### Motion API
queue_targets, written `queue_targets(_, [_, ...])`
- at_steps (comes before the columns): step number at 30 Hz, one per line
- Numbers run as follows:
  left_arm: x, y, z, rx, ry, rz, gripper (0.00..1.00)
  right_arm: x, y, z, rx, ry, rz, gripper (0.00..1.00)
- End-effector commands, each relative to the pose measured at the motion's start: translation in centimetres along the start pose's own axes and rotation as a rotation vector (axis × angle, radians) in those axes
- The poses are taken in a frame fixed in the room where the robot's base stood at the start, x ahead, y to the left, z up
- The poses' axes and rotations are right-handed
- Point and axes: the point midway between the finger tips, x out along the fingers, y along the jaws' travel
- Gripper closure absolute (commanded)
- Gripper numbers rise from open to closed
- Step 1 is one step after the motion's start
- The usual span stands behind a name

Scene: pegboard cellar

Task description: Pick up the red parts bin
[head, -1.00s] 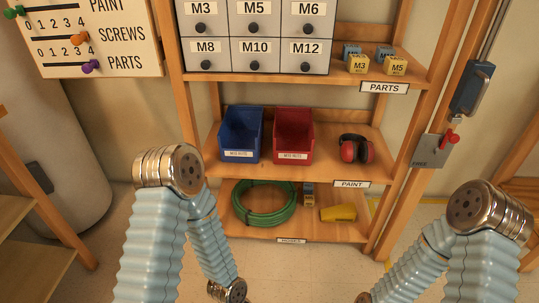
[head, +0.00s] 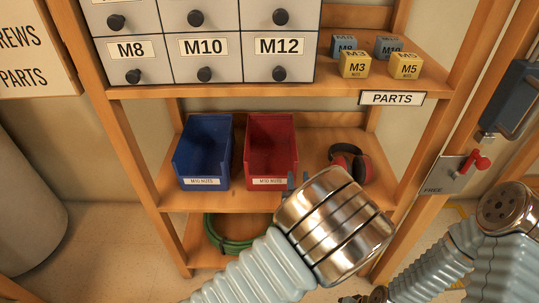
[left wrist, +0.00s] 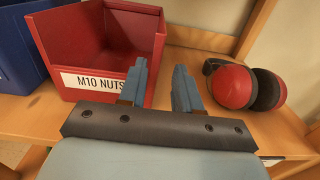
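The red parts bin (head: 271,150) stands on the middle wooden shelf, right of a blue bin, its open front facing me. In the left wrist view the red bin (left wrist: 95,38) is at upper left, with a label reading "M10 NUTS". My left gripper (head: 297,182) is at the bin's front right corner in the head view, mostly hidden behind my own wrist. In the left wrist view my left gripper (left wrist: 160,80) is open and empty; its left finger overlaps the bin's right front edge. I cannot tell if they touch. My right gripper is out of view.
The blue bin (head: 204,152) stands close left of the red one. Red earmuffs (left wrist: 245,86) lie to the right on the same shelf. The parts shelf with drawers (head: 205,45) and small boxes is above. A green hose (head: 225,240) lies below.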

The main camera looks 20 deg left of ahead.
Motion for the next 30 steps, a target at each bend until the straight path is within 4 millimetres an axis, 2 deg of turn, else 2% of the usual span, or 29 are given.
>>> queue_targets(3, [2.2,0.1,0.0,0.000,0.000,0.002,0.67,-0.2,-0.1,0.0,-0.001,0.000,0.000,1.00])
queue_targets(11, [4.7,0.1,-0.1,0.001,0.001,0.002,0.67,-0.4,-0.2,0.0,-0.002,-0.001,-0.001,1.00])
queue_targets(18, [8.3,0.1,-0.2,0.001,0.002,0.004,0.67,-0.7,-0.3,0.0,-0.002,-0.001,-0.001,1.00])
queue_targets(26, [8.8,0.0,-0.3,0.001,0.003,0.002,0.67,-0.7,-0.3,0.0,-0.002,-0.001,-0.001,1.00])
queue_targets(27, [8.8,0.0,-0.3,0.001,0.003,0.002,0.69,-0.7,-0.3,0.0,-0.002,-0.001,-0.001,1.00])
queue_targets(30, [8.8,0.0,-0.3,0.001,0.003,0.002,0.84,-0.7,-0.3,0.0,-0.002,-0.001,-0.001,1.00])
